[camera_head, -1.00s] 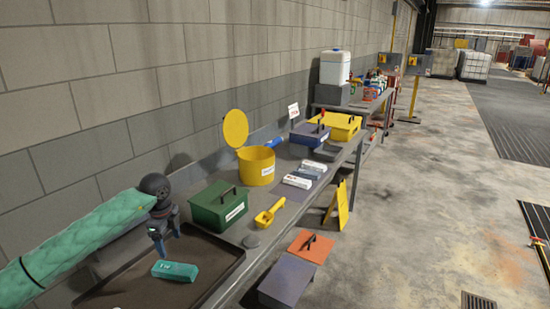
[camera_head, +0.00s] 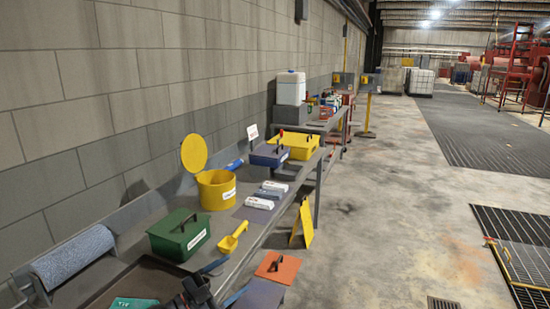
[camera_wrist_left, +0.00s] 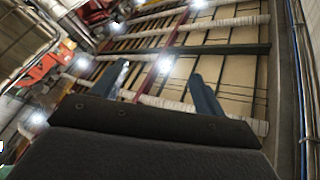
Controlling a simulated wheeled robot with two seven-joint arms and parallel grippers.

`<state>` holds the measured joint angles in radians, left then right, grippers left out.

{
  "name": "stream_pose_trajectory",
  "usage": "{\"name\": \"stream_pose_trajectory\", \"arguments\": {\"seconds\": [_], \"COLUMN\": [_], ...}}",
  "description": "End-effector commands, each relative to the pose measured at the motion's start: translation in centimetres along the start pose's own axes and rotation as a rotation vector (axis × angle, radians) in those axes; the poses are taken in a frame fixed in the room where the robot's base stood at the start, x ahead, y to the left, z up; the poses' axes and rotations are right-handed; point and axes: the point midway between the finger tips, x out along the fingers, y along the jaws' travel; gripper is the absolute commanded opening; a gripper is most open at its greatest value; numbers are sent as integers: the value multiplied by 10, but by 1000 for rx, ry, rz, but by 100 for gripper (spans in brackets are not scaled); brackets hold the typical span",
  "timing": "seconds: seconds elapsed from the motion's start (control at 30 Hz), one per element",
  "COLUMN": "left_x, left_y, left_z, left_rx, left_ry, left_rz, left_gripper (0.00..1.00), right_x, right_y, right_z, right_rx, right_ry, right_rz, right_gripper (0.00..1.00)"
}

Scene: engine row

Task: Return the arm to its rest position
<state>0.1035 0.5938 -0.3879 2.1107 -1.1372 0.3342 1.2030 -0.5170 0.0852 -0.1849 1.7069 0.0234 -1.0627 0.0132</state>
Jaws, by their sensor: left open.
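My left gripper (camera_head: 234,277) is at the bottom centre of the head view, close to the camera, in front of the bench edge. Its blue fingers are apart with nothing between them. In the left wrist view the same gripper (camera_wrist_left: 163,88) shows two spread, empty fingers, and the camera looks up at the ceiling beams and lamps. A teal block (camera_head: 135,303) lies in the dark tray (camera_head: 104,283) at bottom left, cut by the frame edge. My right gripper is not in view.
A grey-blue roll (camera_head: 74,256), a green box (camera_head: 178,238), a yellow scoop (camera_head: 233,238) and a yellow bucket (camera_head: 216,192) stand along the bench. An orange-lidded box (camera_head: 275,267) sits low beside it.

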Motion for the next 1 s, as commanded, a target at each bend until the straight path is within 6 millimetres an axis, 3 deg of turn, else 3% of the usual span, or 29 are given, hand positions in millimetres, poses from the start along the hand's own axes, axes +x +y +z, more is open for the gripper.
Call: {"name": "stream_pose_trajectory", "arguments": {"seconds": [0.23,0.47,0.57,0.73,0.9,1.0], "left_x": [-35,-98,-130,-187,-239,-260], "left_y": [-16,-2,18,71,139,172], "left_z": [7,41,57,77,78,72], "left_rx": [-115,-253,-325,-463,-609,-675], "left_ry": [-137,-440,-608,-923,-1226,-1351], "left_rz": [-422,-698,-766,-797,-714,-644], "left_gripper": [72,72,72,72,72,72], "right_x": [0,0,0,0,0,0], "right_y": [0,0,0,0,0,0], "right_z": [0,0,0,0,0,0], "right_rx": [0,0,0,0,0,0], "right_ry": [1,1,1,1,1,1], "right_rz": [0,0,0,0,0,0], "right_gripper": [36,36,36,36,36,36]}}
